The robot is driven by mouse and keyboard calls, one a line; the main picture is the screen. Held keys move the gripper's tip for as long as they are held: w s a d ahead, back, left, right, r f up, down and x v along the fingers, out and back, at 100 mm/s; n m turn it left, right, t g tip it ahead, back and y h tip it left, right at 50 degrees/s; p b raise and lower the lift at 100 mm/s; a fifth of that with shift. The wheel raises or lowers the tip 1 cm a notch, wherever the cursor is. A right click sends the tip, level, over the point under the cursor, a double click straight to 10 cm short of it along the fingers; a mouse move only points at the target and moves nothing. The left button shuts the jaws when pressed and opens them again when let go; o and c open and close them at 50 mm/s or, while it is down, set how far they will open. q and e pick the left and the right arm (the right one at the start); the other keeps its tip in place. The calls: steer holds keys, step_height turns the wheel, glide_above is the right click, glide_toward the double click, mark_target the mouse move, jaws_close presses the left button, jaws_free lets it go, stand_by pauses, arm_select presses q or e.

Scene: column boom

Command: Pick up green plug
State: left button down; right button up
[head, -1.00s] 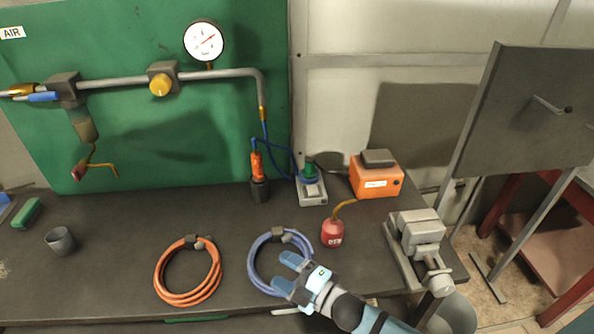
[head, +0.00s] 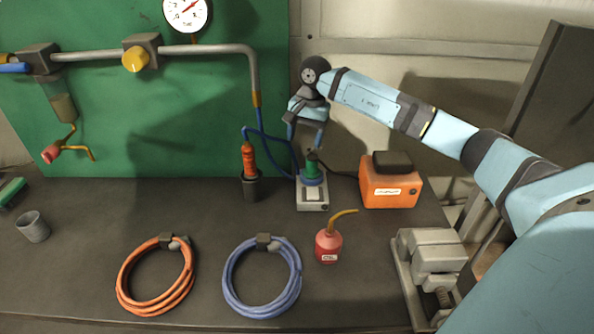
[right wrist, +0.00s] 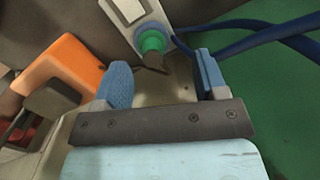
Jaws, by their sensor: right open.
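The green plug (head: 312,168) stands upright on a small grey socket box (head: 312,202), with a blue collar around its base. It also shows in the right wrist view (right wrist: 152,42), beyond the fingertips and roughly between them. My right gripper (head: 305,137) is above the green plug, pointing down. Its blue fingers are apart and empty, and it does not touch the plug. In the right wrist view the right gripper (right wrist: 163,72) has one finger on each side of the view's middle. My left gripper is not in view.
An orange box (head: 390,190) sits right of the plug. An orange-handled tool in a dark holder (head: 251,188) and a blue hose (head: 270,136) are left of it. A red oil can (head: 328,246), blue coil (head: 228,282), orange coil (head: 124,285) and grey vise (head: 432,258) are nearer.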

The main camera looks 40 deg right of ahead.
mark_target(313, 157)
steer(key=d+r+h, duration=0.2)
steer(key=d, duration=0.2)
steer(key=shift+n, duration=0.3)
steer(key=f, duration=0.7)
steer(key=shift+w+a+f, duration=0.1)
steer(key=shift+w+f, duration=0.05)
steer(key=shift+w, duration=0.2)
steer(key=shift+w+f+p, duration=0.15)
steer(key=shift+f+p, duration=0.65)
steer(key=shift+f, duration=2.15)
steer(key=c, duration=1.1)
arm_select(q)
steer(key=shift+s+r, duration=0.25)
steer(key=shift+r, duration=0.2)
arm_select(e)
steer(key=shift+r, duration=0.15)
